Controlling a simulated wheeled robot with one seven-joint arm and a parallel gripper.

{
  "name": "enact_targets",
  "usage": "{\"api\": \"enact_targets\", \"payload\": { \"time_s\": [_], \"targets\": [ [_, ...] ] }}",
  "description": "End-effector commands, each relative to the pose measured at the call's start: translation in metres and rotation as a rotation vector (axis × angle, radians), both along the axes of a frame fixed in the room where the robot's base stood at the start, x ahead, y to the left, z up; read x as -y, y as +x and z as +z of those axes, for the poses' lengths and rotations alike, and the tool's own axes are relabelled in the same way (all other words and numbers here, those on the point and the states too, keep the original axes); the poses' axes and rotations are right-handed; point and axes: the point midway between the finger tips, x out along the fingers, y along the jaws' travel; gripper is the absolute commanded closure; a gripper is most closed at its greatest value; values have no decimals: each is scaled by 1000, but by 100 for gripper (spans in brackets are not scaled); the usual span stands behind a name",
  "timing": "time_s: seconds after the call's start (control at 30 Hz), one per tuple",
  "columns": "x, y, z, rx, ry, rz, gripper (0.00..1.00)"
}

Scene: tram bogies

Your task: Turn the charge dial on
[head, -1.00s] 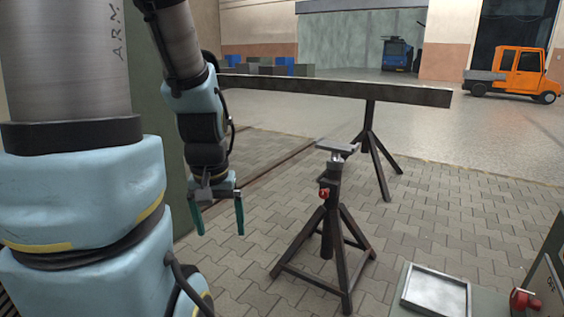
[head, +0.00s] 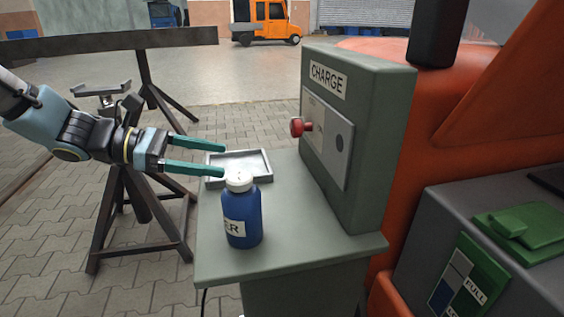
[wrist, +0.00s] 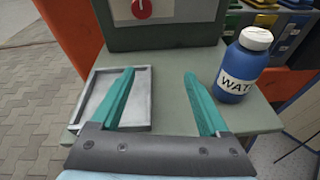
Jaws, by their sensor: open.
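The charge dial is a red knob (head: 297,127) on the pale panel of a grey-green box marked CHARGE (head: 402,140). In the wrist view the knob (wrist: 142,8) is at the top edge, partly cut off, with a short pale mark; I cannot tell its setting. My gripper (head: 222,160) is open and empty, left of the box in the head view. Its green fingers point towards the box and stay apart from the knob. In the wrist view the gripper (wrist: 159,73) lies over the bench top, with the knob beyond and slightly left of its gap.
A blue bottle with a white cap (head: 241,215) stands upright on the bench (head: 290,245), right of the fingers in the wrist view. A shallow metal tray (head: 245,161) lies by the fingers. A dark trestle stand (head: 135,205) is left. An orange body (head: 475,140) rises behind the box.

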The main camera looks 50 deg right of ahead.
Motion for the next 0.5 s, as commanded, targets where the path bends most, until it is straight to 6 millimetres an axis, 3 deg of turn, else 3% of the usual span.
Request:
{"api": "enact_targets", "payload": {
  "time_s": [0.1, 0.2, 0.5],
  "targets": [
    [31, -5, 15, -186, -84, 38, 21],
    [42, -6, 30, -268, -118, 51, 21],
    [70, -27, 36, -291, -129, 53, 21]
  ]
}}
